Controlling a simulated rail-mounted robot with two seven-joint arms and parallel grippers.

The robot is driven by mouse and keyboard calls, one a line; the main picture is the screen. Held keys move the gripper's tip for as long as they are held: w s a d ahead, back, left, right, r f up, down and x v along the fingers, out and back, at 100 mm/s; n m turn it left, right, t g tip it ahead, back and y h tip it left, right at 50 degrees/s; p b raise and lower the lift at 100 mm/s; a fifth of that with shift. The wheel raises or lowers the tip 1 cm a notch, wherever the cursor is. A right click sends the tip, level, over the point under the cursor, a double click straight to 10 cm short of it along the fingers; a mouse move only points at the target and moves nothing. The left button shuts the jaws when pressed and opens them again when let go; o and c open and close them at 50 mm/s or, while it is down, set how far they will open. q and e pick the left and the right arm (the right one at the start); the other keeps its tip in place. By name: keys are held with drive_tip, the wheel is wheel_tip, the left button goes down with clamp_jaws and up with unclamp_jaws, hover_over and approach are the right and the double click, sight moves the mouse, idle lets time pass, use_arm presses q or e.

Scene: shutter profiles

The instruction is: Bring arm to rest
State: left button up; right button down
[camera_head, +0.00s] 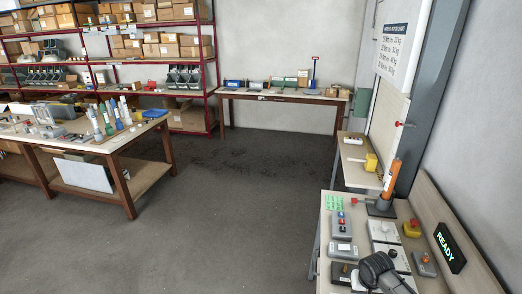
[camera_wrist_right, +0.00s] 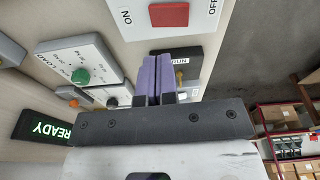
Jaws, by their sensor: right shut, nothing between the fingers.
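My right gripper (camera_wrist_right: 158,80) shows in the right wrist view with its two purple fingers pressed together and nothing between them. The fingertips are over the bench, just below a white plate with a red rocker switch (camera_wrist_right: 169,15) marked ON and OFF. A dark box marked RUN (camera_wrist_right: 186,65) sits partly behind the fingers. In the head view, part of my dark right arm (camera_head: 378,270) shows at the bottom right, over the control bench; its fingertips are hard to make out there. My left gripper is not in view.
The control bench (camera_head: 333,202) holds several boxes, an orange cylinder (camera_head: 392,178) and a lit READY sign (camera_head: 450,248). A LOAD dial plate (camera_wrist_right: 78,62) is near the gripper. A cluttered table (camera_head: 128,151) stands left, and shelves behind. The grey floor (camera_head: 235,215) between is clear.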

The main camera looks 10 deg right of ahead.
drive_tip(key=shift+s+d+n, duration=0.1)
drive_tip(key=shift+n, duration=0.3)
drive_tip(key=a+r+n+t+h, duration=0.1)
drive_tip(key=a+r+n+t, duration=0.4)
drive_tip(key=r, duration=0.5)
drive_tip(key=a+r+n+t, duration=0.2)
drive_tip(key=a+r+n, duration=0.1)
drive_tip(key=a+r, duration=0.55)
drive_tip(key=s+a+r+t, duration=0.2)
drive_tip(key=s+a, duration=0.1)
drive_tip(key=s, duration=0.8)
drive_tip(key=s+f+m+g+y, duration=0.1)
drive_tip(key=s+f+g, duration=0.1)
drive_tip(key=s+f, duration=0.65)
drive_tip(key=s+f+m+g, duration=0.1)
drive_tip(key=s+f+g, duration=0.3)
drive_tip(key=s, duration=0.7)
drive_tip(key=s+f+m+g+y, duration=0.1)
drive_tip(key=s+f+m, duration=0.1)
drive_tip(key=s+f, duration=0.65)
wheel_tip(320, 180, up, 18)
drive_tip(key=p, duration=1.6)
drive_tip(key=shift+s+a+r+p, duration=0.15)
drive_tip(key=shift+s+r+p, duration=0.1)
drive_tip(key=shift+p, duration=0.15)
